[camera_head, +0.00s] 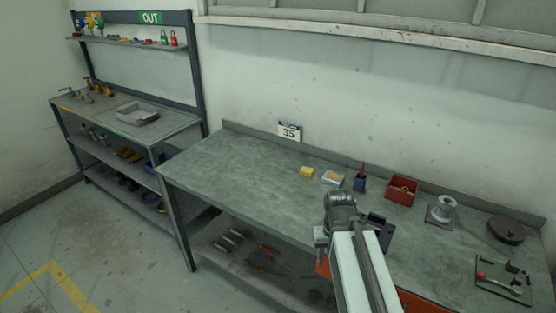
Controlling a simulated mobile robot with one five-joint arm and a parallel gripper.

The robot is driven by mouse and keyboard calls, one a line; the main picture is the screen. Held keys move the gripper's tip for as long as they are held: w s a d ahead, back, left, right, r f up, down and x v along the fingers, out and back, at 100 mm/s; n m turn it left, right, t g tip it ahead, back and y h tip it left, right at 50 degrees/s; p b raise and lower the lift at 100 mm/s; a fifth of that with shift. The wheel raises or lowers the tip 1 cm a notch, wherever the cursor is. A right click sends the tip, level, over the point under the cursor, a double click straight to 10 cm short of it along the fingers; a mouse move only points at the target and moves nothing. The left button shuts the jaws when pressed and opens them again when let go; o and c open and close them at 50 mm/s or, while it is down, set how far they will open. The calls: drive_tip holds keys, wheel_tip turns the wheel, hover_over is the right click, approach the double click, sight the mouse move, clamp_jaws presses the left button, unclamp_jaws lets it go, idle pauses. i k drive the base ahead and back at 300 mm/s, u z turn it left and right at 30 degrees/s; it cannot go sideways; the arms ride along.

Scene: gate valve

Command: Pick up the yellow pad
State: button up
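A small yellow pad (307,172) lies on the grey-green workbench (235,178), towards its back edge and left of the middle of the row of items. Nothing covers it. My arm reaches in from the bottom of the view, and my gripper (352,235) is at its far end, to the right of the pad and nearer to me. The gripper is apart from the pad. Its fingers are too small and partly hidden by the wrist, so I cannot tell whether it is open.
Right of the pad are a white and yellow box (333,178), a dark pen cup (360,183), a red bin (402,189), a metal spool (442,208) and a dark round object (506,230). A sign (289,131) marked 35 stands behind. The bench's left part is clear.

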sight(307, 172)
drive_tip(key=u, duration=0.65)
drive_tip(key=i, duration=1.55)
drive_tip(key=u, duration=0.55)
drive_tip(key=k, duration=0.9)
drive_tip(key=u, duration=0.2)
drive_tip(key=i, duration=0.9)
drive_tip(key=z, duration=0.05)
